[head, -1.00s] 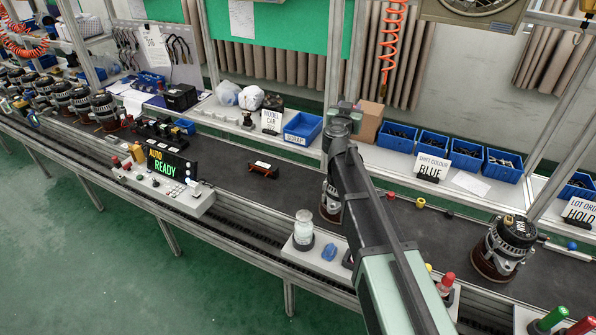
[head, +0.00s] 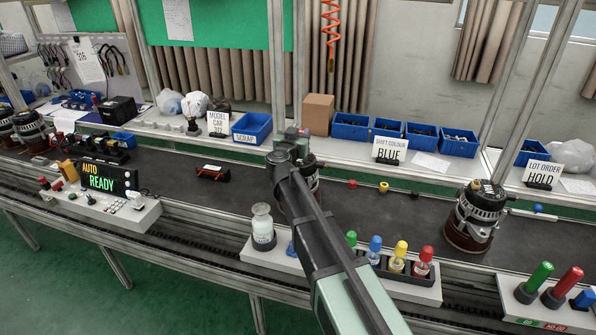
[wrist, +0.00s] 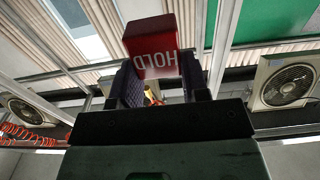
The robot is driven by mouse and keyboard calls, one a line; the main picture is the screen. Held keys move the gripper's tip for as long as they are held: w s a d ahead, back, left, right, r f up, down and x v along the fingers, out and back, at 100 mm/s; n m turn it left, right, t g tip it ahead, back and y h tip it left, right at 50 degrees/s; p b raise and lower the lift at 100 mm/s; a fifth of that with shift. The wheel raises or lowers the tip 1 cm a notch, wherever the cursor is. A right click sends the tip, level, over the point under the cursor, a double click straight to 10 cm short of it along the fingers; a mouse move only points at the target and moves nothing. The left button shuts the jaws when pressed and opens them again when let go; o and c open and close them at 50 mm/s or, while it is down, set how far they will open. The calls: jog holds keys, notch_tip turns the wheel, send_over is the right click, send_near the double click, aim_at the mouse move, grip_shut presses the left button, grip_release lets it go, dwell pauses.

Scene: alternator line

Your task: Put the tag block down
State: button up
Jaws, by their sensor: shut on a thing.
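The tag block (wrist: 152,48) is a red block with the word HOLD on its face. The word appears upside down in the wrist view. My gripper (wrist: 163,75) is shut on it, with one dark finger on each side, and the block stands out past the fingertips. Ceiling frames and fans lie behind it, with no surface close to it. In the head view my arm reaches over the dark conveyor belt (head: 370,225) and largely hides the gripper. An alternator stands partly hidden behind the arm.
An alternator (head: 473,218) stands on the belt at right. Behind are a SCRAP bin (head: 252,128), several blue bins (head: 404,134) and a LOT ORDER HOLD sign (head: 543,174).

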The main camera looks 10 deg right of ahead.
jog(key=shift+f, duration=0.45)
notch_tip(320, 180, down, 5)
jog(key=b, duration=0.4)
jog(key=shift+r, duration=0.5)
jog(key=shift+f, duration=0.2)
jog(key=o, duration=0.9)
jog(key=shift+r, duration=0.25)
jog(key=v, duration=0.7)
jog(key=shift+s, duration=0.25)
jog(key=shift+a, duration=0.1)
